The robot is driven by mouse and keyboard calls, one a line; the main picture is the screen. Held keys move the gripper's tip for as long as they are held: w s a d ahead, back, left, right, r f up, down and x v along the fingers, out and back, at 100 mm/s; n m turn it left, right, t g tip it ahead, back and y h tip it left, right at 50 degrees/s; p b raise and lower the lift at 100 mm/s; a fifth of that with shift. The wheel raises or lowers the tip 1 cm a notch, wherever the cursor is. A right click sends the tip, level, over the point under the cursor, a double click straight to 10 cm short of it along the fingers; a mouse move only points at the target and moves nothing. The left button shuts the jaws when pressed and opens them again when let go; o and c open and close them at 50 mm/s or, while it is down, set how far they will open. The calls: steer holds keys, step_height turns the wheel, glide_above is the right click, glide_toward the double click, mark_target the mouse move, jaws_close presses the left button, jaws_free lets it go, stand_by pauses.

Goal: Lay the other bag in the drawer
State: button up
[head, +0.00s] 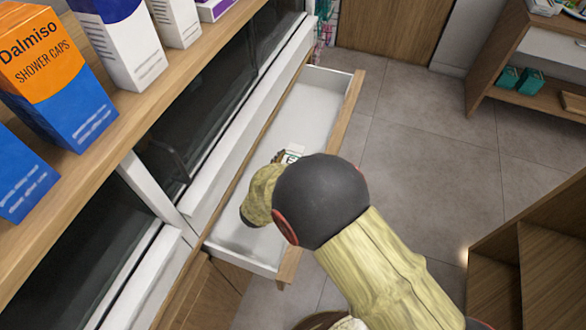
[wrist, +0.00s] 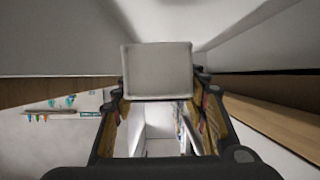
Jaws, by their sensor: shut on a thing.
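The drawer (head: 318,100) is pulled open below the counter, with a white inside and a wooden front. The part of its floor that shows is bare; my arm covers the middle. My gripper (wrist: 160,112) is shut on a pale, box-shaped bag (wrist: 158,70), which shows between and beyond the fingers in the wrist view. In the head view a small white part of the bag with green print (head: 293,154) shows past my arm, over the drawer. Most of my gripper is hidden there. I cannot tell whether the bag touches the drawer floor. No second bag is visible.
A wooden shelf with an orange and blue shower-cap box (head: 55,75) and other cartons (head: 117,40) runs along the upper left. Dark glass panes lie below it. Wooden steps or shelving (head: 530,265) stand at the lower right. The tiled floor (head: 430,150) is clear.

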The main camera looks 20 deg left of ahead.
steer(key=w+f+b, duration=0.1)
steer(key=w+f, duration=0.1)
steer(key=w+f+b, duration=0.1)
steer(key=w+f, duration=0.1)
steer(key=f, duration=0.1)
steer(key=shift+w+a+f, duration=0.1)
steer(key=shift+f, duration=0.15)
step_height(320, 180, down, 3)
steer(key=shift+w+f+b, duration=0.15)
steer(key=shift+f+b, duration=0.05)
steer(key=shift+b, duration=0.95)
steer(key=shift+r, duration=0.1)
steer(key=o, duration=1.2)
steer(key=shift+o, duration=0.4)
